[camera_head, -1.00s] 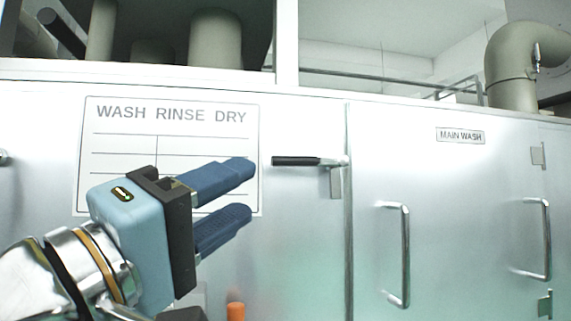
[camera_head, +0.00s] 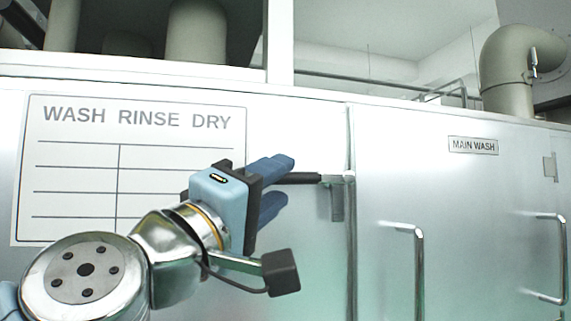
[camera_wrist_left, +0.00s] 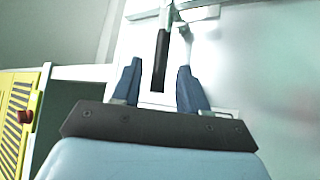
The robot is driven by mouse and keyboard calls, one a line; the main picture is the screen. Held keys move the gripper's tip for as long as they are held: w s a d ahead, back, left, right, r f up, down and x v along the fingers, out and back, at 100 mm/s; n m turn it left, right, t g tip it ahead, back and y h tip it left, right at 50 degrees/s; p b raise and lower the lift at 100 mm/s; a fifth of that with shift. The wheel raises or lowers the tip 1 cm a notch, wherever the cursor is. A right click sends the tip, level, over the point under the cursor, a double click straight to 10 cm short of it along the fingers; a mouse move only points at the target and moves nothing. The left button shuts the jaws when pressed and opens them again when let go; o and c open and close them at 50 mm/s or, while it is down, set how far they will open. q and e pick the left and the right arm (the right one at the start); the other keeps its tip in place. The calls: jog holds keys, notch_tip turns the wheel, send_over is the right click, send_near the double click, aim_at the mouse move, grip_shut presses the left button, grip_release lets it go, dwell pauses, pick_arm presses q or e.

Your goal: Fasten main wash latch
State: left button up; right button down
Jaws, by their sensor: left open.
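The main wash door (camera_head: 385,170), with its sign (camera_head: 473,145), looks flush with the front of the washer. The latch at its left edge has a black handle (camera_head: 305,179) that lies level and points left, above a small grey plate (camera_head: 337,205). My left gripper (camera_head: 285,179) is open at the free end of this handle. In the left wrist view the black handle (camera_wrist_left: 160,62) shows between the open blue fingers of my left gripper (camera_wrist_left: 160,68), apart from both in the picture. In the head view a finger hides the handle's end. My right gripper is not in view.
A wash-rinse-dry chart (camera_head: 80,170) is on the panel to the left. Bar handles (camera_head: 418,270) stand out from the door to the right. In the left wrist view a yellow slotted panel (camera_wrist_left: 15,115) with a red part is at the far left.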

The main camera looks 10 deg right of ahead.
aim_at(280, 182)
pick_arm(q)
jog(key=shift+p+x, duration=0.3)
jog(key=shift+x, duration=1.25)
jog(key=shift+c, duration=0.3)
grip_shut()
